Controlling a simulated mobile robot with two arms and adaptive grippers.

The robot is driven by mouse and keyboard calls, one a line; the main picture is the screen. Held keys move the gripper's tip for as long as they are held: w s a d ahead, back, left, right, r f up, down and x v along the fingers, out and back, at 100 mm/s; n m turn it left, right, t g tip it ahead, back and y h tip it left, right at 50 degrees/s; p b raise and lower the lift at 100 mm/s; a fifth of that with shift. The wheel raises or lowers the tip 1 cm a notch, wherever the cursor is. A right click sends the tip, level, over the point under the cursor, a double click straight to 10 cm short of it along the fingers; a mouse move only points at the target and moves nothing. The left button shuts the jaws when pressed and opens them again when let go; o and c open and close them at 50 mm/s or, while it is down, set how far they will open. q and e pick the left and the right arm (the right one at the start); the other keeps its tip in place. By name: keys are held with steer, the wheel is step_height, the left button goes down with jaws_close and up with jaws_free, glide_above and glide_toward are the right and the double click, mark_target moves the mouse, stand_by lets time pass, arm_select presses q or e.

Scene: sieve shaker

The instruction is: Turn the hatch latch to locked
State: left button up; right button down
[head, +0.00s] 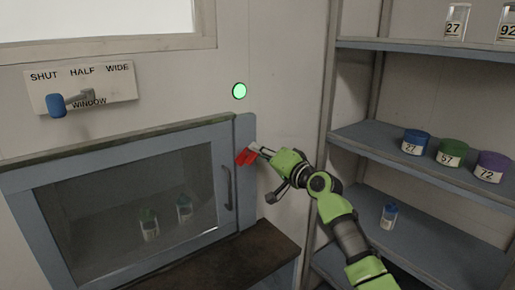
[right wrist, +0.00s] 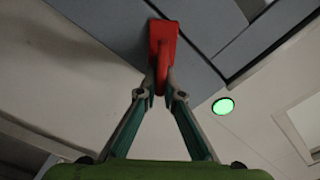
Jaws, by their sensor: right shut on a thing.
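The red hatch latch (head: 243,157) sits on the blue-grey frame at the right edge of the hatch (head: 130,195). The hatch door has a glass pane and a dark curved handle (head: 227,187), and it looks closed. My right gripper (head: 257,150) reaches the latch from the right. In the right wrist view the latch (right wrist: 163,40) is held between the fingertips of my right gripper (right wrist: 162,85), which is shut on it. The latch's exact turn is hard to tell because the fingers cover part of it. My left gripper is not in view.
A round green light (head: 239,91) glows above the hatch. A blue-knobbed window lever (head: 57,105) is on a plate at upper left. A brown ledge (head: 235,258) lies below the hatch. Shelves (head: 370,142) with lidded jars stand at right.

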steer(key=m, duration=0.1)
steer(key=f+m+p, duration=0.1)
steer(key=m, duration=0.1)
steer(key=m+p, duration=0.1)
steer(key=m, duration=0.1)
steer(key=shift+f, duration=0.25)
steer(key=shift+f+m+p, duration=0.25)
steer(key=shift+m+p, duration=0.1)
steer(key=shift+m, duration=0.75)
steer(key=c, duration=2.2)
jaws_free()
steer(key=shift+o, duration=0.2)
steer(key=shift+r, duration=0.15)
steer(key=shift+r, duration=0.1)
steer(key=v, duration=1.2)
